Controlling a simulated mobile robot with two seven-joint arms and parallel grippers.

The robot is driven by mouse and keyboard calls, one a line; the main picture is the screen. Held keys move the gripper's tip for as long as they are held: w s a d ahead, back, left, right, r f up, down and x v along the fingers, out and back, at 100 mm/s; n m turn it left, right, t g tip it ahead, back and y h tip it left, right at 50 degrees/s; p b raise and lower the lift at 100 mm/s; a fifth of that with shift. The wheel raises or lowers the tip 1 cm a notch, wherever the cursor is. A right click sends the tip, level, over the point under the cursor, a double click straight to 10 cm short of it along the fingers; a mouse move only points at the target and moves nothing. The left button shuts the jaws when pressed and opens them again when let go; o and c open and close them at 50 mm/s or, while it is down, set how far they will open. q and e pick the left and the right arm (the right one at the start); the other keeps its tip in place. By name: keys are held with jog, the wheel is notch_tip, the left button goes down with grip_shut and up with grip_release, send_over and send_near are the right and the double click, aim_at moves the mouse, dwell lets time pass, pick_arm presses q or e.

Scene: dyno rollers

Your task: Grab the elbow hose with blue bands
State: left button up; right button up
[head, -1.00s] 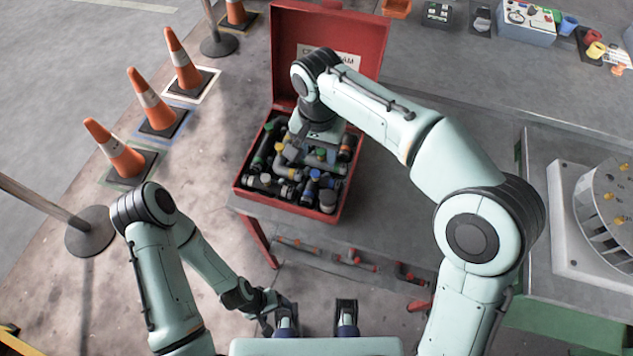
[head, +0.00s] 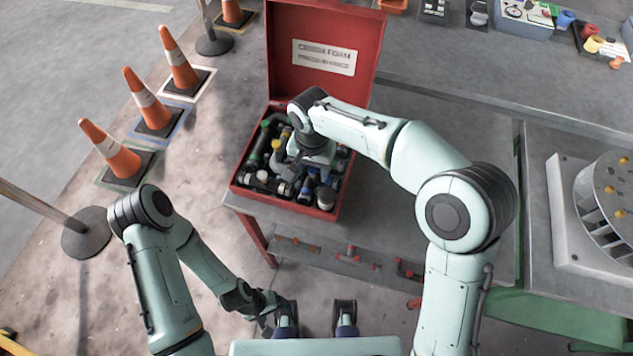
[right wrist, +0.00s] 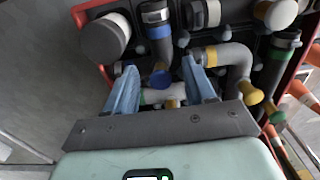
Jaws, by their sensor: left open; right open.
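A grey hose with a blue band (right wrist: 158,32) lies in the red case, just beyond my right fingertips in the right wrist view. A blue cap (right wrist: 160,78) shows between the fingers; whether it belongs to that hose I cannot tell. The hose's bend is not clear. In the head view, blue pieces (head: 308,189) show just below my right gripper (head: 314,163). My right gripper (right wrist: 159,72) is open and empty, pointing down into the case. My left gripper (head: 268,318) is low at the left of my base, open, away from the case.
The red case (head: 238,182) has its lid up at the back and stands on a grey table. It is crowded: a grey elbow with yellow ends (right wrist: 230,58), a green-banded hose (right wrist: 280,55) and a round cap (right wrist: 103,40) lie close by. Orange cones (head: 112,150) stand left.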

grip_shut()
jog(key=shift+r, duration=0.15)
